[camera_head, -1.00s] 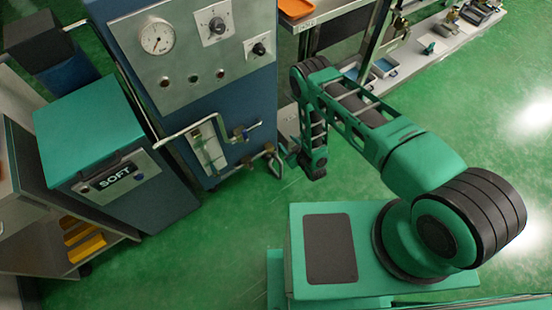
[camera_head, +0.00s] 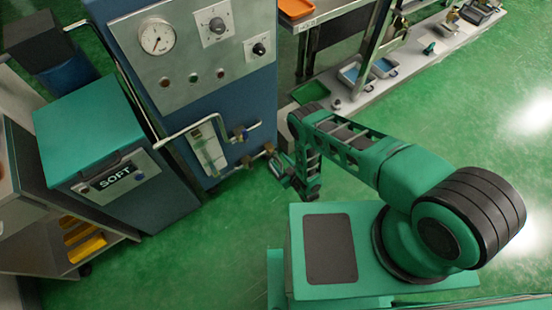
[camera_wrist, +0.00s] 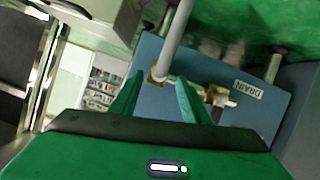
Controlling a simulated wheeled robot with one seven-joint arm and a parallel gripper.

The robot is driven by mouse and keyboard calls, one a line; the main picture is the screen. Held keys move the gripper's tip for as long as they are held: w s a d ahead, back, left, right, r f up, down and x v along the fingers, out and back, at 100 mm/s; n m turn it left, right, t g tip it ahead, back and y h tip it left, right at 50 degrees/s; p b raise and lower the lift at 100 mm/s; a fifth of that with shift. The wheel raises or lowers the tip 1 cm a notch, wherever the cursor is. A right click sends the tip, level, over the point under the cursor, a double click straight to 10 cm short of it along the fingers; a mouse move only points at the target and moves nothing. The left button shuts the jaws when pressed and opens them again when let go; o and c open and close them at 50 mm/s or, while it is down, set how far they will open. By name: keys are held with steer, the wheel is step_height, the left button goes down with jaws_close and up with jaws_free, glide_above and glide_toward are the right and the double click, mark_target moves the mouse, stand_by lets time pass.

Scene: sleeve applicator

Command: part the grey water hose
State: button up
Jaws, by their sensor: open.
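A pale grey tube (camera_wrist: 177,38), which looks like the water hose, runs down to a brass fitting (camera_wrist: 158,76) on a blue panel in the wrist view. In the head view, grey piping (camera_head: 188,131) runs along the front of the blue cabinet to brass fittings (camera_head: 241,134). My gripper (camera_head: 277,170) hangs low in front of the cabinet, right of a lower pipe end. In the wrist view my gripper (camera_wrist: 158,92) is open, its green fingers apart with the fitting showing beyond and between them. I see nothing held. I cannot tell the exact gap to the tube.
A brass valve (camera_wrist: 217,97) sits beside a DRAIN label (camera_wrist: 247,89), right of the fingers. The SOFT box (camera_head: 120,178) stands left of the blue cabinet (camera_head: 172,100). A shelf with trays (camera_head: 352,78) is behind my arm. Green floor is clear at right.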

mark_target(276, 157)
steer(key=shift+x, duration=1.7)
